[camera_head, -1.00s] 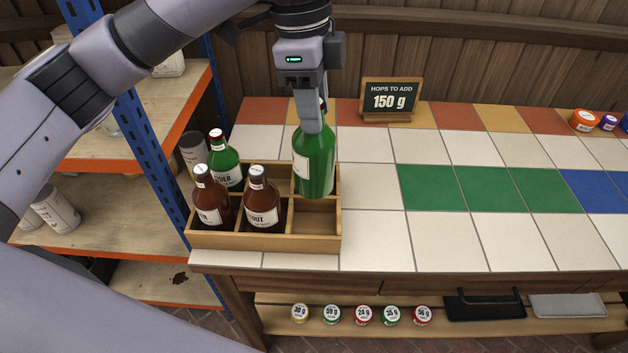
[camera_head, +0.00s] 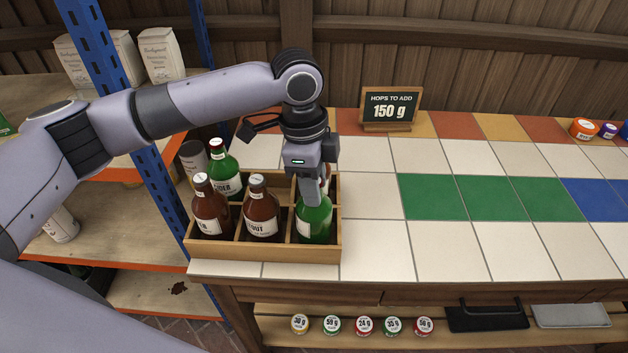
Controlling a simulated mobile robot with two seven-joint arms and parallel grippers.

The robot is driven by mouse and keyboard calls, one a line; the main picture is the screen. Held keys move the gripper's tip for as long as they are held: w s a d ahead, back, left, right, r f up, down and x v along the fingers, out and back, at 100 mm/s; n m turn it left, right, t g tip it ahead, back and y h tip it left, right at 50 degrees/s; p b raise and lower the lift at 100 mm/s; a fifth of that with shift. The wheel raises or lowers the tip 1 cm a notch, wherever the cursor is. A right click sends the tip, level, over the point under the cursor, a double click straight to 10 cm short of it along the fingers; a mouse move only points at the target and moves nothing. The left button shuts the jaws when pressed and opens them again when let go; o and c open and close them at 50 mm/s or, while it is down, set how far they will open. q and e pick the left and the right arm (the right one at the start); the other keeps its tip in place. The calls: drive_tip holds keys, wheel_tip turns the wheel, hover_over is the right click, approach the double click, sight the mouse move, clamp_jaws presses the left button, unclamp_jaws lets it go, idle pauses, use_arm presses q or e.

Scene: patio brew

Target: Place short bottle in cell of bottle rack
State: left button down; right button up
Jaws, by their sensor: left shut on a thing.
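The wooden bottle rack (camera_head: 262,250) stands at the left end of the tiled counter. My left gripper (camera_head: 313,201) points down over its right side and is shut on the upper part of a green bottle (camera_head: 316,226). The bottle is upright, with its lower part inside the front right cell, behind the rack's front wall. Whether its base touches the cell floor is hidden. Two brown bottles, one at the front left (camera_head: 210,212) and one in the front middle (camera_head: 261,212), fill the other front cells. A green cider bottle (camera_head: 224,172) stands in the back left cell. My right gripper is not in view.
A blue-posted shelf (camera_head: 152,190) stands left of the counter, with a grey can (camera_head: 192,158) near the rack. A small chalkboard (camera_head: 390,106) reading 150 g stands behind. The counter right of the rack is clear. Several small tins (camera_head: 362,325) sit on the lower shelf.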

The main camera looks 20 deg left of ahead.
use_arm(q)
drive_tip(key=c, duration=0.8)
unclamp_jaws()
drive_tip(key=shift+f, duration=0.1)
drive_tip(key=shift+o, duration=0.2)
wheel_tip(320, 180, up, 12)
drive_tip(key=a, duration=0.1)
drive_tip(key=shift+a, duration=0.25)
drive_tip(key=shift+s, duration=0.1)
